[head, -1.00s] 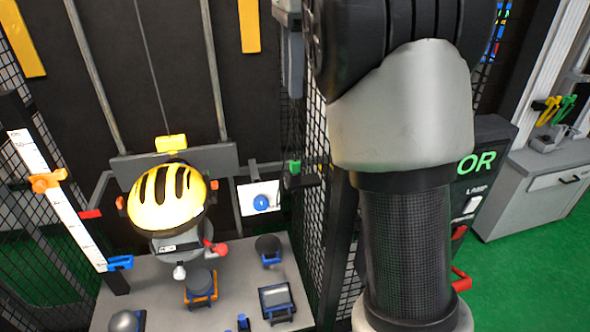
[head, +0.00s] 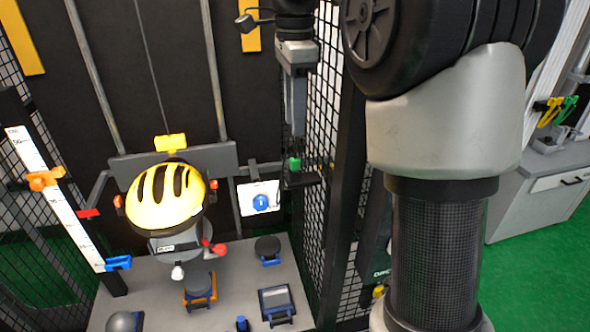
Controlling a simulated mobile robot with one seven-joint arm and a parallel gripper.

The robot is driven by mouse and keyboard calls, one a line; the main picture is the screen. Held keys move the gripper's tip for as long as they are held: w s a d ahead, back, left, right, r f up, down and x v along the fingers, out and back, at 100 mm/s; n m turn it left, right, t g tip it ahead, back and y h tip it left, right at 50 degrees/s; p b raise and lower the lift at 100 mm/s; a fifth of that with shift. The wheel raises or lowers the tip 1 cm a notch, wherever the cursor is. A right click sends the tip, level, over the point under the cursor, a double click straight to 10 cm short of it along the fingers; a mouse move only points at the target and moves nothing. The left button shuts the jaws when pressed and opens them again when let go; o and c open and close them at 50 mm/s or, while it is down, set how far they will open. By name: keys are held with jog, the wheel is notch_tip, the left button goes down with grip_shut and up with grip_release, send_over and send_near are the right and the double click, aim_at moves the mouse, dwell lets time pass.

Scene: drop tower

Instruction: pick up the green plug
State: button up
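The green plug (head: 294,163) is a small green block at the right of the tower, upright at a small dark ledge (head: 302,181) beside the mesh panel. My gripper (head: 297,134) hangs pointing down from the top of the picture, with its grey body above the plug. Its lower end appears just above the plug, with a small gap. I see the gripper edge-on, so its fingers do not show apart. Whether it touches the plug is hard to tell against the dark background.
The black mesh panel (head: 334,90) stands close to the gripper's right. A yellow helmet (head: 166,197) sits on a headform at left, above a grey plate (head: 225,290) with several small fixtures. A white card (head: 248,201) with a blue knob (head: 262,202) is left of the plug.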

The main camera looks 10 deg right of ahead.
aim_at(295, 158)
notch_tip(295, 158, down, 10)
jog(key=shift+s+r+b, duration=0.1)
jog(key=shift+b, duration=0.4)
grip_shut()
